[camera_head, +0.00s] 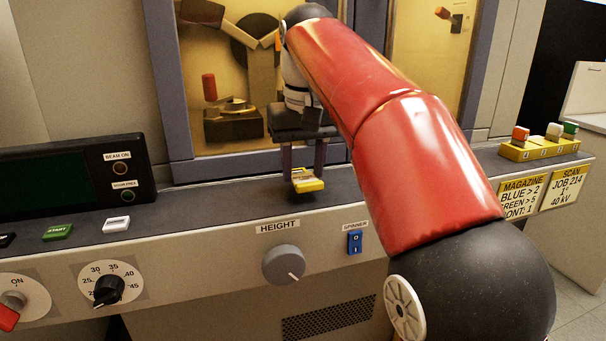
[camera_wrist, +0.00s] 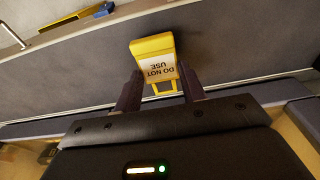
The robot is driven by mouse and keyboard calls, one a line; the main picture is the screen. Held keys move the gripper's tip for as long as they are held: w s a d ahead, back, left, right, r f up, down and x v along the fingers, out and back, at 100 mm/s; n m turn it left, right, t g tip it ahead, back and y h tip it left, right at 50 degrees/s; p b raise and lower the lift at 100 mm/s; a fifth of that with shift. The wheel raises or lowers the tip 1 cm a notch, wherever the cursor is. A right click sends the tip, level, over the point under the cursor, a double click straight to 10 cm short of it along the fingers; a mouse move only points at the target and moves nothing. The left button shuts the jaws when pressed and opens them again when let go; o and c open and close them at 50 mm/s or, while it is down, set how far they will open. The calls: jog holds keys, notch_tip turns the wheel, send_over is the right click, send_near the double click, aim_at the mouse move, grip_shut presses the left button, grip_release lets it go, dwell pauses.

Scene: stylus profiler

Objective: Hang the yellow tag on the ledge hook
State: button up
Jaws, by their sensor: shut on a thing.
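My gripper (camera_head: 304,164) points down over the dark ledge and is shut on the yellow tag (camera_head: 307,182). In the wrist view the tag (camera_wrist: 153,47) sits between the two dark fingers, with its white "DO NOT USE" label showing upside down. Its open yellow loop is at the finger end. In the head view the tag appears just above the ledge's front edge; I cannot tell the exact gap. No ledge hook is clear in the head view, where my red arm covers part of the ledge. A thin bent metal piece (camera_wrist: 13,35) shows in the wrist view; I cannot tell whether it is the hook.
The ledge (camera_head: 215,197) runs below framed windows. A dark panel (camera_head: 70,172) stands at left. The height knob (camera_head: 284,264) and blue spinner switch (camera_head: 355,242) are on the front face. A yellow rack (camera_head: 540,150) with several coloured pieces stands at right, above yellow cards.

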aim_at(304, 179)
notch_tip(304, 179, up, 4)
jog(key=shift+r, duration=0.25)
jog(key=shift+s+d+r, duration=0.1)
jog(key=shift+s, duration=0.2)
jog(key=s+d+b, duration=0.2)
jog(key=s, duration=0.7)
jog(key=s+d+b, duration=0.1)
jog(key=s+d, duration=0.2)
jog(key=s, duration=0.6)
jog(key=shift+s+d+b, duration=0.15)
jog(key=shift+b, duration=0.2)
